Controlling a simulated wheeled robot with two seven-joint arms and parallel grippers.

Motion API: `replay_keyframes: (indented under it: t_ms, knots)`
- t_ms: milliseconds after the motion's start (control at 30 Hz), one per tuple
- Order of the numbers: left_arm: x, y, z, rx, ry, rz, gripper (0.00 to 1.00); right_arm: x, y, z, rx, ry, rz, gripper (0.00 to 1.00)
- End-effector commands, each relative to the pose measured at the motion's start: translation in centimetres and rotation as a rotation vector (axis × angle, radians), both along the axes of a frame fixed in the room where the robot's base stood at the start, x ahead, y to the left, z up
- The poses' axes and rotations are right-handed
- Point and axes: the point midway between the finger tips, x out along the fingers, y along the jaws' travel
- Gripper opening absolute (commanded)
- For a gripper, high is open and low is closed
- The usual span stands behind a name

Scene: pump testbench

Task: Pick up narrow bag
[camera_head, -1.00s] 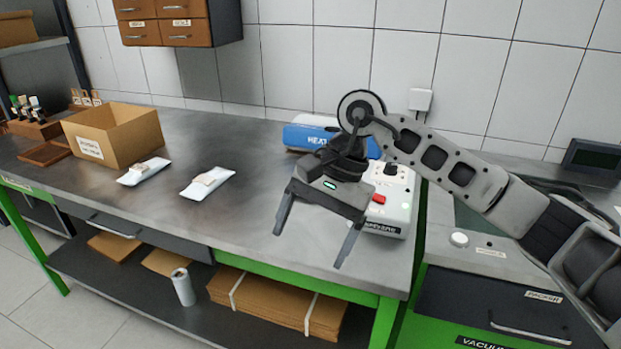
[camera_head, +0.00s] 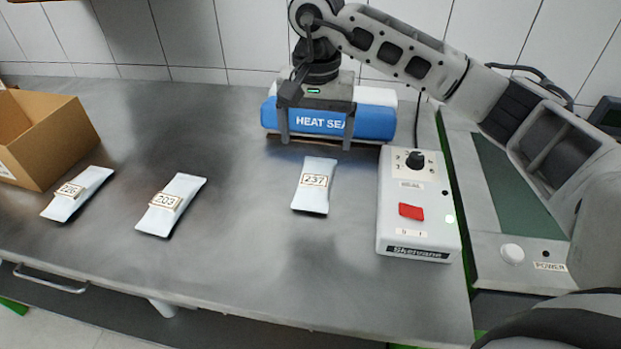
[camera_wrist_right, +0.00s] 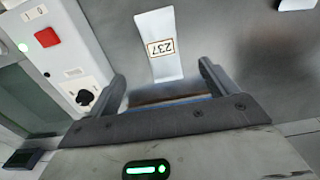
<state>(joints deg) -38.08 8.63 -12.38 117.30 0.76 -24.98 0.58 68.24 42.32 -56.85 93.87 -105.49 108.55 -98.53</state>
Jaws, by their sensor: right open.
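Three narrow white bags lie on the grey workbench. The bag labelled 237 (camera_head: 314,186) lies in front of the blue heat sealer. The bag labelled 203 (camera_head: 171,204) and the one labelled 226 (camera_head: 78,194) lie further left. My right gripper (camera_head: 316,142) is open and empty, over the front of the sealer, just behind bag 237. In the right wrist view, bag 237 (camera_wrist_right: 158,45) lies beyond the fingertips (camera_wrist_right: 163,72), roughly between them, with neither finger touching it. My left gripper is not in view.
The blue heat sealer (camera_head: 376,119) stands behind bag 237. A white control box (camera_head: 416,222) with a red button and black knob is just to its right. An open cardboard box (camera_head: 62,143) stands at the left. The bench (camera_head: 240,265) front is clear.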

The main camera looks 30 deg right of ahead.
Motion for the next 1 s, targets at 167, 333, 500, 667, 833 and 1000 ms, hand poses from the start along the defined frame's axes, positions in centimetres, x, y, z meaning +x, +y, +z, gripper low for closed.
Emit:
replay_keyframes:
  t_ms: [167, 333, 500, 667, 833, 1000]
  knots:
    - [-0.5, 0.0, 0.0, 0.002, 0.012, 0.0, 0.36, -0.1, 0.0, -3.7, 0.0, 0.004, 0.001, 0.85]
    - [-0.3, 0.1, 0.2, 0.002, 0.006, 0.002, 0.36, 0.0, 0.0, -5.7, 0.001, 0.001, 0.001, 0.85]
    - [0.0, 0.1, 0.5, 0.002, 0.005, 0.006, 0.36, -0.1, 0.1, -6.7, 0.001, 0.002, 0.001, 0.85]
    - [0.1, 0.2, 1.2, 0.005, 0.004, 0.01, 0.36, -0.3, 0.2, -9.1, 0.001, 0.004, 0.0, 0.85]
    - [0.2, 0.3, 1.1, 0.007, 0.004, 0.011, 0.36, -0.1, 0.2, -11.0, 0.002, -0.002, -0.001, 0.85]
    - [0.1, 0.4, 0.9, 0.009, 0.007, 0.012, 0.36, -0.1, 0.2, -11.2, 0.002, -0.004, 0.0, 0.85]
